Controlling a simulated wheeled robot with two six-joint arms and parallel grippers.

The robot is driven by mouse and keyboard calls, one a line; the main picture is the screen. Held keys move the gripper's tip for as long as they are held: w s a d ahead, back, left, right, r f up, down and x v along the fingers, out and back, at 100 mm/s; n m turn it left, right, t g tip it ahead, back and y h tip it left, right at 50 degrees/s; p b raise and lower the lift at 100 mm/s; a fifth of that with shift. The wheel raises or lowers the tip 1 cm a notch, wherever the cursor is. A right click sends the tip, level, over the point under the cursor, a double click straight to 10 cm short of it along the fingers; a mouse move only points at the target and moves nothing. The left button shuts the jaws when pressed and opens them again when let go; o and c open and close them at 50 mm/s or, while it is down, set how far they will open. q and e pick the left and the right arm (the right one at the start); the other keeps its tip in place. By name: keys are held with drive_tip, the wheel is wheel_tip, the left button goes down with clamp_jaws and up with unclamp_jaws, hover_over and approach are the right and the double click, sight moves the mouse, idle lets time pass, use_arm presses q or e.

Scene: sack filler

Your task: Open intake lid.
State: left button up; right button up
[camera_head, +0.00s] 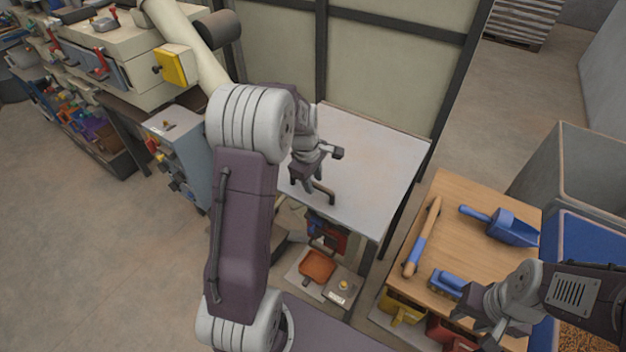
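A flat pale grey panel (378,165) lies level at the centre, in front of a tall framed beige wall. It may be the intake lid, but I cannot tell for sure. No raised lid shows. My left gripper (334,174) is over the panel's left part, its dark fingers spread and nothing seen between them. I cannot tell whether it touches the panel. My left arm hides the area left of the panel. My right gripper (482,318) is at the lower right, over the front of a wooden table, and looks open and empty.
The wooden table (463,232) holds a blue scoop (503,226), a wood-and-blue tool (422,237) and a blue-backed brush (448,282). Grey and blue bins (580,165) stand at right. An orange pan (317,266) sits below the panel. A cluttered bench (110,55) is at left.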

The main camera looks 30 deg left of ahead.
use_arm(q)
clamp_jaws()
idle(1.2)
